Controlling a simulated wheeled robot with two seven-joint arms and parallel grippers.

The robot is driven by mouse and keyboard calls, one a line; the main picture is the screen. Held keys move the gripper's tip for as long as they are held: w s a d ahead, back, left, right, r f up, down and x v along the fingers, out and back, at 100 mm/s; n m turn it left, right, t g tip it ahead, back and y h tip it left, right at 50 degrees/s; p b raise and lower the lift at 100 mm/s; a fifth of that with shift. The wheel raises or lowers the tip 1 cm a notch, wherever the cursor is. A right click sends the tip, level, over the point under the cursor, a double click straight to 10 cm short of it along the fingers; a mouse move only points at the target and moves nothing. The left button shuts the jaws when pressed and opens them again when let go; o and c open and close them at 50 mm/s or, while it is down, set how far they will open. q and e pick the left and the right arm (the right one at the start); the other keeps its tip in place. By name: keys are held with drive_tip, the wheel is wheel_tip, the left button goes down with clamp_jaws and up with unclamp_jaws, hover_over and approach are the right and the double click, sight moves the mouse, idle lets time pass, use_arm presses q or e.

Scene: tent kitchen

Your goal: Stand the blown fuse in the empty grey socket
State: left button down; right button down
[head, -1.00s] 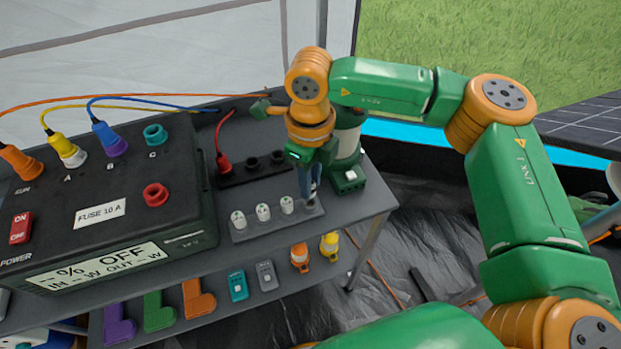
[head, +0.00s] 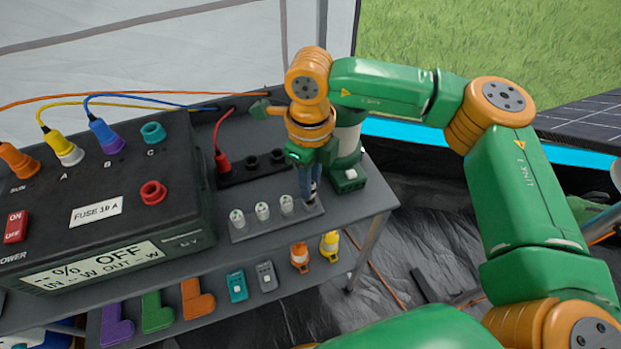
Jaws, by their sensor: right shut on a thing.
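A grey fuse strip (head: 262,232) lies on the table with several white-topped fuses (head: 262,212) standing in its left and middle sockets. My right gripper (head: 311,198) points down over the right end of the strip. It is shut on the blown fuse, which is mostly hidden between the fingers. The socket under the fingers is hidden too, so I cannot tell whether the fuse is in it or just above it. My left gripper is not in view.
The black power box (head: 110,190), with a red ring socket (head: 153,193), stands left of the strip. A dark socket row (head: 251,165) with a red plug is behind it. A green and white device (head: 350,172) stands close right of my gripper.

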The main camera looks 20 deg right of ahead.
drive_tip(key=shift+f+b, duration=1.05)
drive_tip(key=shift+f, duration=0.2)
drive_tip(key=c, duration=0.6)
unclamp_jaws()
